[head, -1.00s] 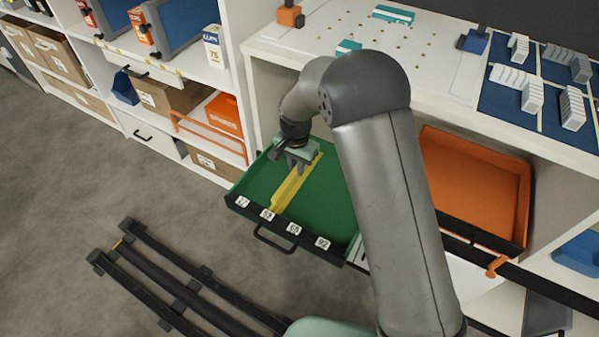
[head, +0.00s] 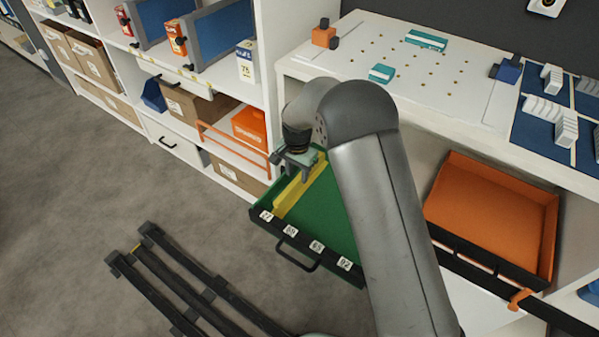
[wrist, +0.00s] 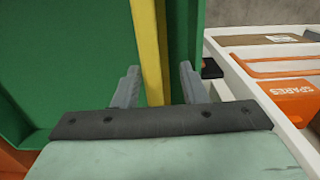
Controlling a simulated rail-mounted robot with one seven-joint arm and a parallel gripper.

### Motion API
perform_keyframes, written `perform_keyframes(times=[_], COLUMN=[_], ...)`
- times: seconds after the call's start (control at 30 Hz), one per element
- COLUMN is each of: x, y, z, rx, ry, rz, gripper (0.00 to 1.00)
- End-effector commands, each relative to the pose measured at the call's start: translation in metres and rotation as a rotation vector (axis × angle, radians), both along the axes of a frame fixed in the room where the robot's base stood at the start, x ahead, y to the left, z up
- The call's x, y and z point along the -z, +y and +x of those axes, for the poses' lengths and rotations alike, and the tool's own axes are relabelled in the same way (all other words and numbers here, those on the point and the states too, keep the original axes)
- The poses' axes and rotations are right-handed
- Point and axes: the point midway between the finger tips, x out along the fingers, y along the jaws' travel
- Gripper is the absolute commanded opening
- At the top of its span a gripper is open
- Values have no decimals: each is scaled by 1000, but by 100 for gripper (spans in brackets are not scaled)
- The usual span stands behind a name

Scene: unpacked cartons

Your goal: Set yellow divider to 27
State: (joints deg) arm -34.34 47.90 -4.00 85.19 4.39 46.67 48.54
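The yellow divider (head: 299,190) stands in the green drawer (head: 325,212), running front to back near the drawer's left side. Its front end is close to the leftmost front label (head: 266,215), which looks like 27, though the print is tiny. My gripper (head: 301,163) is over the divider's back part. In the wrist view the two fingers of my gripper (wrist: 159,85) straddle the yellow divider (wrist: 149,45). A green gap shows between the divider and the right finger; the left finger is very close to it, contact unclear. The fingers are apart.
More number labels (head: 316,247) and a black handle (head: 297,257) are on the drawer front. An orange tray (head: 490,215) stands to the right. A white pegboard top (head: 400,50) is above the drawer. Shelves with cartons (head: 190,100) stand to the left.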

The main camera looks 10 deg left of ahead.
Motion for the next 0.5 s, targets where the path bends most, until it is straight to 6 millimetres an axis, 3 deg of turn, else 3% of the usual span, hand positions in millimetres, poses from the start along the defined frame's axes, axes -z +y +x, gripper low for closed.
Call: perform_keyframes(times=[0.27, 0.37, 0.5], x=[-2, -11, -38], y=[-3, -3, -3], z=[0, 1, 1], rx=[2, 2, 1], ry=[2, 2, -1], rz=[-5, -5, -3], gripper=[38, 38, 38])
